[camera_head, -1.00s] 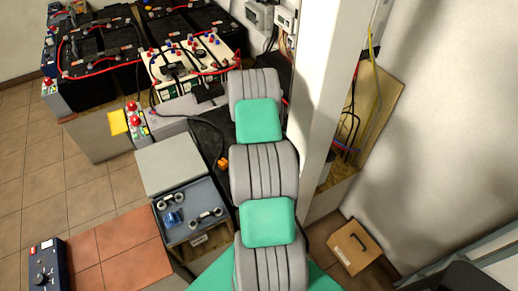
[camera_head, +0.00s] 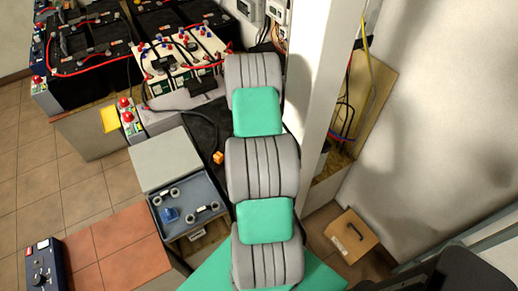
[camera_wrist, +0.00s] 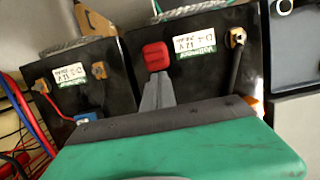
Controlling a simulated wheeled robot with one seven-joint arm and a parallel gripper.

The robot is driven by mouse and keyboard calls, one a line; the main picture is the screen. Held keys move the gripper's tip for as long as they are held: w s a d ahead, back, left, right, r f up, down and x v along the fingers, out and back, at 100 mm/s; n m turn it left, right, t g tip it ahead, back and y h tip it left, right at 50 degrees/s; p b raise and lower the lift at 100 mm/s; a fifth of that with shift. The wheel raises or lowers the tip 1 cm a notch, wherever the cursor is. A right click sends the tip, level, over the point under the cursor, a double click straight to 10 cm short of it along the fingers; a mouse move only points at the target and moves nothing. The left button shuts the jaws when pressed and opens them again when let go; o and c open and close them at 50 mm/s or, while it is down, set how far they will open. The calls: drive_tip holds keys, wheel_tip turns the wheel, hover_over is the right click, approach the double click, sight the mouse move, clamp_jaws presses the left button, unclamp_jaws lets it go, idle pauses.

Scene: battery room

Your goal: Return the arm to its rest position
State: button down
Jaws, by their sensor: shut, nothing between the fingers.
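My arm, with grey ribbed joints and green links, rises through the middle of the head view, and its far end hides its own gripper there. In the wrist view my gripper (camera_wrist: 158,78) shows as two grey fingers close together, shut and empty. They point at a red terminal cap (camera_wrist: 156,56) on a black battery (camera_wrist: 205,70); whether they touch it I cannot tell. A second black battery (camera_wrist: 75,72) stands to the left.
A white-topped battery (camera_head: 185,58) and black batteries (camera_head: 85,55) stand at the back left. A grey tray (camera_head: 187,208) with metal parts lies left of my arm. A white pillar (camera_head: 318,110) rises close on the right. A blue meter (camera_head: 42,270) is front left.

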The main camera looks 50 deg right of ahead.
drive_tip(key=w+r, duration=0.1)
drive_tip(key=w+d+r+b, duration=0.1)
drive_tip(key=w, duration=0.1)
drive_tip(key=shift+w+r, duration=0.3)
drive_tip(key=shift+r, duration=0.05)
drive_tip(key=s+v, duration=0.1)
drive_tip(key=v, duration=0.6)
drive_tip(key=s+a+f+m, duration=0.4)
drive_tip(key=s+a, duration=0.3)
drive_tip(key=a, duration=0.3)
drive_tip(key=a+r+n+t, duration=0.3)
drive_tip(key=a+r, duration=0.6)
drive_tip(key=a, duration=0.4)
drive_tip(key=a+r+n+t, duration=0.3)
drive_tip(key=a+r+n, duration=0.1)
drive_tip(key=a+r, duration=0.6)
drive_tip(key=a, duration=0.3)
drive_tip(key=shift+w+r+n+h+b, duration=0.2)
drive_tip(key=shift+w+n+h+b, duration=0.15)
drive_tip(key=shift+w+n+h, duration=0.05)
